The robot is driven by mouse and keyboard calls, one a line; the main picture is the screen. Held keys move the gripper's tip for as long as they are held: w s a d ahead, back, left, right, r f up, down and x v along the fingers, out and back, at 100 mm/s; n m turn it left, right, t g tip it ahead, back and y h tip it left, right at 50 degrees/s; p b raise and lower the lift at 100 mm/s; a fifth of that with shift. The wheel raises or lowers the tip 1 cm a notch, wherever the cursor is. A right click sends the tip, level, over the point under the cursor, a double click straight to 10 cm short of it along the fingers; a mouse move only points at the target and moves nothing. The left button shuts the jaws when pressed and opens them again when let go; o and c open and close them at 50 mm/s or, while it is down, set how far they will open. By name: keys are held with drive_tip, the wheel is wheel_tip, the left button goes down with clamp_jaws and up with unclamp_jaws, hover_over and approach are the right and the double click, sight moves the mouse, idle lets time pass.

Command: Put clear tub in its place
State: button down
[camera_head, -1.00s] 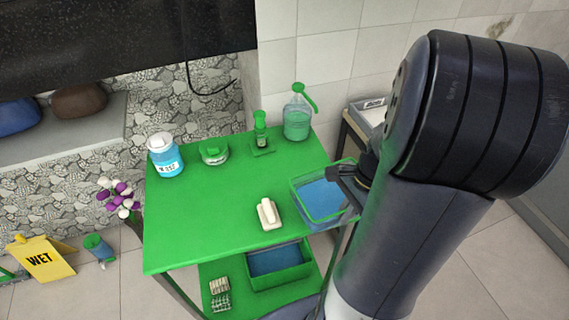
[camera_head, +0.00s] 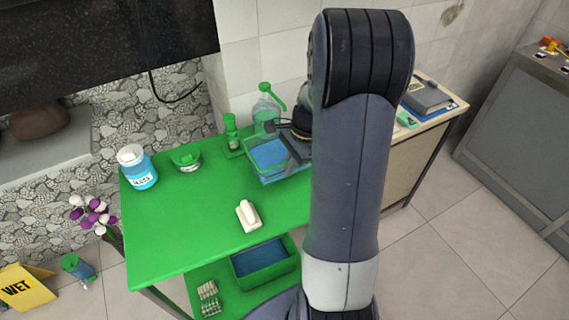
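The clear tub (camera_head: 263,174) has a green rim and looks blue inside. It is at the back right of the green cart top (camera_head: 190,238), in front of a pump bottle. My gripper (camera_head: 290,148) is shut on the tub's right side. The arm hides part of the gripper and the tub's right end. I cannot tell whether the tub's bottom touches the cart top.
On the cart stand a blue-filled jar (camera_head: 138,168), a round lidded jar (camera_head: 186,158), a small green bottle (camera_head: 232,132), a pump bottle (camera_head: 265,110) and a white block-like item (camera_head: 248,215). A green bin (camera_head: 265,277) sits below. A desk (camera_head: 405,165) stands right.

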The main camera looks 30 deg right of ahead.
drive_tip(key=shift+w, duration=1.5)
drive_tip(key=shift+f+p, duration=0.35)
drive_tip(key=shift+f, duration=1.35)
drive_tip(key=shift+f, duration=0.15)
drive_tip(key=c, duration=1.6)
unclamp_jaws()
drive_tip(key=shift+c, duration=0.2)
drive_tip(key=v, duration=1.2)
drive_tip(key=shift+b, duration=0.3)
drive_tip(key=shift+s, duration=0.1)
